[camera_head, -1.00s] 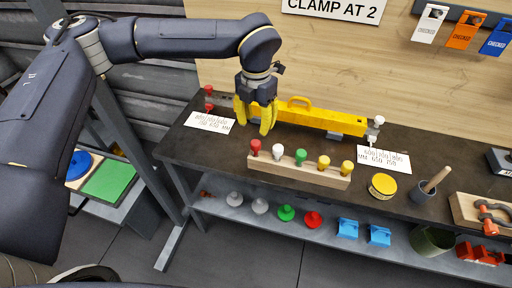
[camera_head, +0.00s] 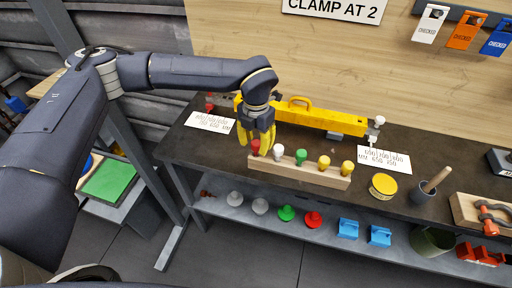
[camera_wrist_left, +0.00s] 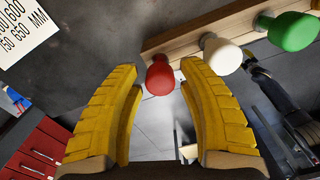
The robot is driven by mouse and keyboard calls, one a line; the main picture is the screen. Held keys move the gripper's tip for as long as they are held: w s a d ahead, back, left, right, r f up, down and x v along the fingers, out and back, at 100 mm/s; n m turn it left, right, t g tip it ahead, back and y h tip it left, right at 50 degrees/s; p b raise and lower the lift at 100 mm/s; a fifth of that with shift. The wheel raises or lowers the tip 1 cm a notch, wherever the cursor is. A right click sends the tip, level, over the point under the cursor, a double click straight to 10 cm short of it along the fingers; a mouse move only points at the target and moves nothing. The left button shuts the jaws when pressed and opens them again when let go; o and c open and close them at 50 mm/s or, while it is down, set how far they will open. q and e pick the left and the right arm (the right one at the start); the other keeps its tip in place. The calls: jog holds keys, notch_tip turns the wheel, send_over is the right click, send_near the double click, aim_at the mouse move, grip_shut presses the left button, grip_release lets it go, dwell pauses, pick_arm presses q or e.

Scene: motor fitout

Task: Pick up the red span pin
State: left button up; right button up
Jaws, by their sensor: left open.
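The red span pin (camera_head: 255,147) stands at the left end of a wooden pin block (camera_head: 290,174), in a row with white, green and yellow pins. In the left wrist view the red pin (camera_wrist_left: 159,76) shows just ahead of the fingertips, near the middle of the gap. My left gripper (camera_head: 259,147) has yellow fingers. It is open and empty and points down, with its fingertips around or just above the red pin's head. The left wrist view also shows the open left gripper (camera_wrist_left: 158,85). My right gripper is not in view.
A yellow spirit-level-like bar (camera_head: 310,117) lies behind the block. A white pin (camera_head: 278,152) stands close beside the red one. A yellow tin (camera_head: 383,186) and a grey cup (camera_head: 423,192) stand to the right. A lower shelf (camera_head: 330,236) holds more knobs and blue parts.

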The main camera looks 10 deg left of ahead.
pick_arm(q)
jog(key=shift+f, duration=0.45)
grip_shut()
jog(key=shift+r, duration=0.1)
notch_tip(320, 180, up, 20)
dwell(0.9)
